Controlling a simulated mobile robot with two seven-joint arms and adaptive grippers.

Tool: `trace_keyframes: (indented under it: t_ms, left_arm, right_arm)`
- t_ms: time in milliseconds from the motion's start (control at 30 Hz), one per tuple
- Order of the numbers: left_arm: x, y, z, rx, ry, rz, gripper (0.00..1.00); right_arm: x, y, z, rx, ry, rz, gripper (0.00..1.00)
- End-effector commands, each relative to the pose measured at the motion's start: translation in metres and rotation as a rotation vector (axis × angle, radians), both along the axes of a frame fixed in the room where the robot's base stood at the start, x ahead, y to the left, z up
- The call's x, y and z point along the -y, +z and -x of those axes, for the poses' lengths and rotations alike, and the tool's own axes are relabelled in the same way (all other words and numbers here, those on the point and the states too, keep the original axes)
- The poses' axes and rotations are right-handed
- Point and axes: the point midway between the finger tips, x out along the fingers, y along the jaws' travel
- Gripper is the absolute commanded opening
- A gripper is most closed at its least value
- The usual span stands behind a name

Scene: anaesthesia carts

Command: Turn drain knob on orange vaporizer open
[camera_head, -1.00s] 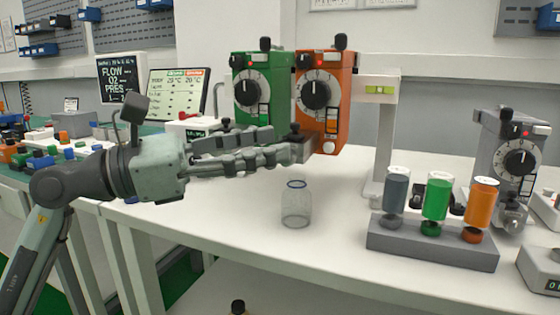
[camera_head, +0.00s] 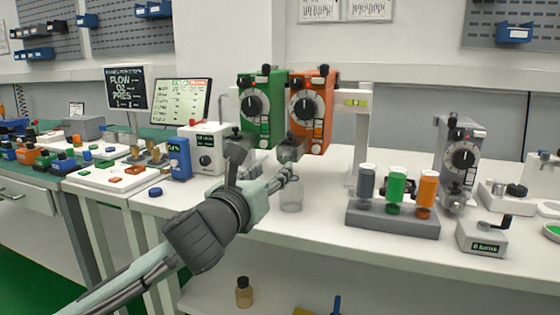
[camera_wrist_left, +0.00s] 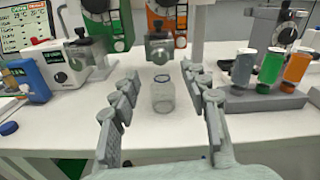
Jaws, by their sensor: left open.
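The orange vaporizer (camera_head: 325,112) hangs beside a green vaporizer (camera_head: 273,112) on a white stand; its black dial faces me. A grey block (camera_head: 292,149) is at its lower front left and also shows in the left wrist view (camera_wrist_left: 159,46). I cannot tell how the drain knob is turned. My left gripper (camera_head: 287,174) is open and empty, just below and in front of that block. In the left wrist view its fingers (camera_wrist_left: 160,74) spread either side of the clear glass jar (camera_wrist_left: 164,98), apart from the block. My right gripper is not in view.
The glass jar (camera_head: 292,197) stands on the white bench under the block, partly behind my fingers. A grey rack (camera_head: 392,218) with grey, green and orange bottles is to the right. A blue device (camera_head: 179,158) and a white box stand left. The front bench edge is mostly clear.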

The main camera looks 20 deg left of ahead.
Motion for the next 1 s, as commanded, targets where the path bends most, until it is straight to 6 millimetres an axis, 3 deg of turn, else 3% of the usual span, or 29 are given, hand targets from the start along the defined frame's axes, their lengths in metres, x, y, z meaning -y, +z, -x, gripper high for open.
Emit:
trace_keyframes:
  t_ms: [400, 767, 1000]
  left_arm:
    - [0.002, 0.002, -0.06, 0.004, 0.0, 0.005, 0.45]
    - [0.003, 0.001, -0.067, 0.005, -0.001, 0.004, 0.45]
    - [0.003, 0.001, -0.067, 0.005, -0.001, 0.004, 0.17]
  right_arm:
    - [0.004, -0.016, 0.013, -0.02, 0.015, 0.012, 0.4]
    - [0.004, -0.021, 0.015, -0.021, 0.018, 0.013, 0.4]
    - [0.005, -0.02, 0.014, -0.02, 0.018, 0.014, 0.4]
